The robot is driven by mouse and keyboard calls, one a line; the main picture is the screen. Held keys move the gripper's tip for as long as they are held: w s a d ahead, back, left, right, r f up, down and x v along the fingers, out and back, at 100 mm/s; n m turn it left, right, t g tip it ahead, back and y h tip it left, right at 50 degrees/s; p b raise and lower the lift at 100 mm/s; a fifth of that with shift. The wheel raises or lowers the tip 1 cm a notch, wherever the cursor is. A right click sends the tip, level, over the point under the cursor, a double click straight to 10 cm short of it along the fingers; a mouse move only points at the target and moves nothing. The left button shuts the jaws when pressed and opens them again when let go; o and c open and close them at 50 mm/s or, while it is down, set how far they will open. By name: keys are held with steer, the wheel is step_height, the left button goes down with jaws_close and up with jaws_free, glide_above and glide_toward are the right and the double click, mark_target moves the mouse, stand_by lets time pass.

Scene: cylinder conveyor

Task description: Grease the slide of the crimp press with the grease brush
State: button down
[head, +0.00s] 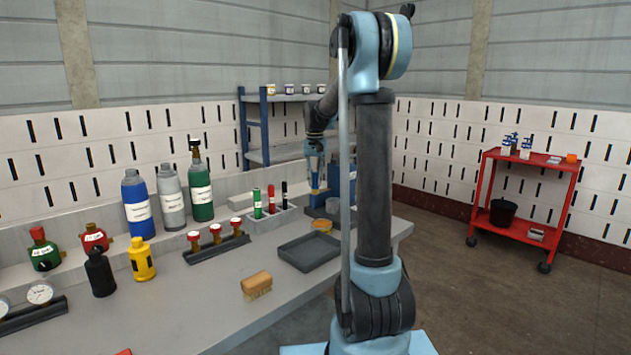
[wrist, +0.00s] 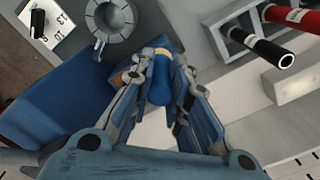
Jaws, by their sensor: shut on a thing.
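My gripper (head: 314,172) is shut on the grease brush (wrist: 160,82), which has a blue handle and a pale yellow band. In the head view the brush (head: 316,189) points down from the fingers, over the far end of the bench. The blue crimp press (head: 348,186) stands there, partly hidden behind my arm. In the wrist view the blue body of the press (wrist: 70,105) is just left of my gripper (wrist: 160,72). I cannot make out the slide, or whether the brush touches the press.
A marker holder (head: 268,215) stands left of the gripper, and a grey tray (head: 309,252) lies nearer. A yellow-orange dish (head: 322,226) and a grey round container (head: 332,205) are close by. Gas bottles (head: 138,202) line the back. A wooden brush (head: 256,284) lies in front.

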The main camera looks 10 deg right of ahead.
steer(key=shift+w+d, duration=0.8)
steer(key=shift+d, duration=0.3)
steer(key=shift+w+d, duration=0.75)
steer(key=shift+d, duration=0.3)
step_height(320, 180, up, 6)
step_height(320, 180, up, 3)
stand_by(0.5)
stand_by(0.4)
